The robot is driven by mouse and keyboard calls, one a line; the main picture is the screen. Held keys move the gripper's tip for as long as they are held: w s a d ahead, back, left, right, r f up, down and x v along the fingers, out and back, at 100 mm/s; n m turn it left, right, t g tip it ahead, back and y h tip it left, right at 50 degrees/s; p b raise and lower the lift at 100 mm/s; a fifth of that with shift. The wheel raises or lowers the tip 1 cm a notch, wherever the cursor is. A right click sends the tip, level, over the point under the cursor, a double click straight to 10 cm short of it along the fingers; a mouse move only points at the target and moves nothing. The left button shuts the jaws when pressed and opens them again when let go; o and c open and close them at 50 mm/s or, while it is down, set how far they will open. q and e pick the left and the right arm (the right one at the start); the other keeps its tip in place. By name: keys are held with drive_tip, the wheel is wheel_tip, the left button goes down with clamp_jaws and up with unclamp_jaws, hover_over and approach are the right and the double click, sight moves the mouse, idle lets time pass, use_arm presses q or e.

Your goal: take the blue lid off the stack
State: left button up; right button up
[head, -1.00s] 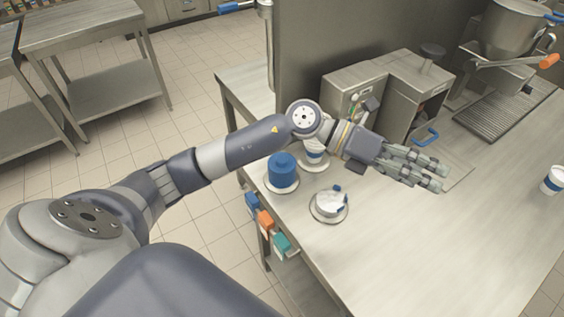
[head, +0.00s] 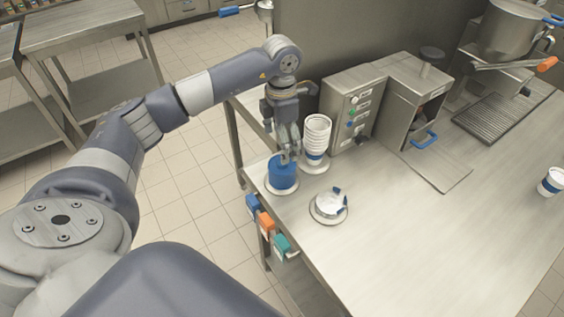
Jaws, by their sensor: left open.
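The stack of blue lids (head: 281,178) stands on a round pale base near the left edge of the steel counter. Single lids cannot be told apart at this size. My left gripper (head: 287,158) points down at the top of the blue stack. It is open, its fingertips at or just above the stack's top; whether they touch it I cannot tell. The fingers hide part of the stack's upper edge. My right gripper does not show.
A tall stack of white cups (head: 316,137) stands close behind and right of the lids. A round dish (head: 328,206) with a white item sits in front. A machine with buttons (head: 353,112) stands behind. A lone cup (head: 551,181) is far right. The counter's middle (head: 430,235) is clear.

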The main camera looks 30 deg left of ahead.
use_arm(q)
drive_tip(key=shift+f, duration=0.4)
drive_tip(key=f+p, duration=0.1)
drive_tip(key=f, duration=0.2)
drive_tip(key=f+p, duration=0.1)
drive_tip(key=shift+s+d+f+p, duration=0.15)
drive_tip(key=shift+d+f+p, duration=0.1)
drive_tip(key=shift+f+p, duration=0.1)
drive_tip(key=shift+f, duration=0.35)
drive_tip(key=shift+c, duration=0.3)
drive_tip(key=c, duration=0.7)
drive_tip(key=shift+c, duration=1)
drive_tip(key=shift+s, duration=0.15)
drive_tip(key=shift+c, duration=1)
